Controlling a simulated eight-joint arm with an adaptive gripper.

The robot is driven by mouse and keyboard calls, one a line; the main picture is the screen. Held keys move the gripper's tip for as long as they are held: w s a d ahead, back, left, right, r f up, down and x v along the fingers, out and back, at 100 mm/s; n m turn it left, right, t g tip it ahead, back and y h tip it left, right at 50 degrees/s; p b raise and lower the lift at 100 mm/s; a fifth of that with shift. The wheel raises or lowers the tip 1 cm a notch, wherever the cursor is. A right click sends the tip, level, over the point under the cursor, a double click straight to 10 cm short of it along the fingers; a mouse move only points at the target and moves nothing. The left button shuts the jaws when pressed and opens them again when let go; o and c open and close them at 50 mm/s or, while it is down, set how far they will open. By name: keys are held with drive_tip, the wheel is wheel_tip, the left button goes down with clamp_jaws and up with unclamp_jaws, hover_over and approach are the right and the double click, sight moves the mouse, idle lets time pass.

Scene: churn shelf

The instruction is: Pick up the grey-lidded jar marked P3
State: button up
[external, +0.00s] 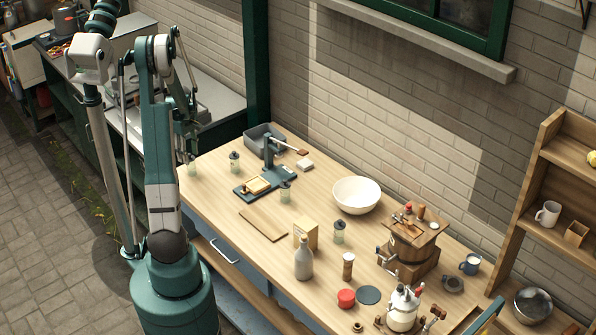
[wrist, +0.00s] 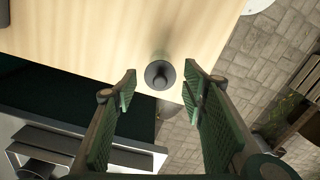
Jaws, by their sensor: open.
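Several small glass jars with dark grey lids stand on the wooden table; the mark P3 cannot be read on any of them. One jar (external: 192,168) stands at the table's left end, below my gripper (external: 187,145). In the wrist view a round dark grey lid (wrist: 160,75) shows from above, near the table's edge. My gripper (wrist: 159,87) is open and empty, its green fingers on either side of the lid in the picture. Other jars are one farther right (external: 235,162), one by the green stand (external: 285,192) and one near the middle (external: 339,232).
A grey tray (external: 258,142) and a green stand with a yellow block (external: 257,186) are at the table's left part. A white bowl (external: 357,195), a stoneware bottle (external: 303,260) and a wooden grinder (external: 409,244) stand farther right. A grey-topped counter (external: 219,105) lies beyond the left end.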

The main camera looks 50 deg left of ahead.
sight(191, 167)
drive_tip(key=shift+f, duration=1.15)
drive_tip(key=shift+f, duration=0.1)
drive_tip(key=shift+f, duration=2.5)
drive_tip(key=c, duration=1.1)
